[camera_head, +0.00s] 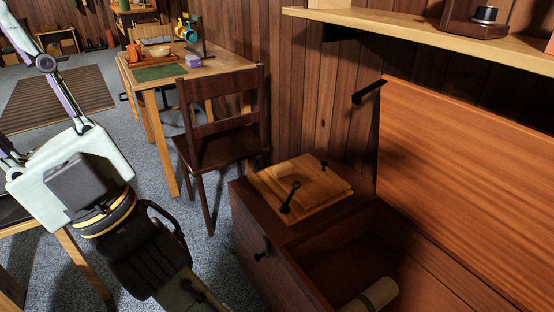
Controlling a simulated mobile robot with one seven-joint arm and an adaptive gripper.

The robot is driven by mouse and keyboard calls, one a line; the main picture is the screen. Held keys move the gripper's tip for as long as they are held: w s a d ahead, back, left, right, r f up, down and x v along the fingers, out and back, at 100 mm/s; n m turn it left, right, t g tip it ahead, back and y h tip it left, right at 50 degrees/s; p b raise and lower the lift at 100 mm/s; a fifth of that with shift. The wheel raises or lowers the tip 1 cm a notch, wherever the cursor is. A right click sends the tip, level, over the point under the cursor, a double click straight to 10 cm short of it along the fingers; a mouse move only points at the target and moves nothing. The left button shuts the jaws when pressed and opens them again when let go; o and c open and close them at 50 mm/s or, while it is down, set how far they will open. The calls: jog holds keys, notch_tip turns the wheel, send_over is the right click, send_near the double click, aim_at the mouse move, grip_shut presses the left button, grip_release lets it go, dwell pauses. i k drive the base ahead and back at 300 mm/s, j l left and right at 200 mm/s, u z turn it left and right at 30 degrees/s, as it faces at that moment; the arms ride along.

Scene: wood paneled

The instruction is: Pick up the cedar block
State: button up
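I cannot pick out a cedar block with certainty. A square, layered light-wood piece (318,188) with black knobs lies on the closed left part of a dark wooden chest (250,232). The chest's right part is open, and a pale cylinder (372,296) lies in it, cut off by the picture's bottom edge. Much of the chest's inside is in shadow. My gripper (195,292) points down and right at the lower left, to the left of the chest. Its fingertips are not clear, so I cannot tell whether it is open or holds anything.
The chest's raised lid (470,165) leans at the right, below a wall shelf (430,32). A dark chair (222,140) stands behind the chest. A table (200,76) beyond holds an orange mug (135,53), a green mat (160,72) and a purple block (194,61).

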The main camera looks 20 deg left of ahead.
aim_at(282, 171)
jog(key=i+j, duration=0.35)
jog(key=j, duration=0.2)
jog(key=i+j, duration=0.8)
jog(key=j, duration=0.35)
jog(key=i+z, duration=0.05)
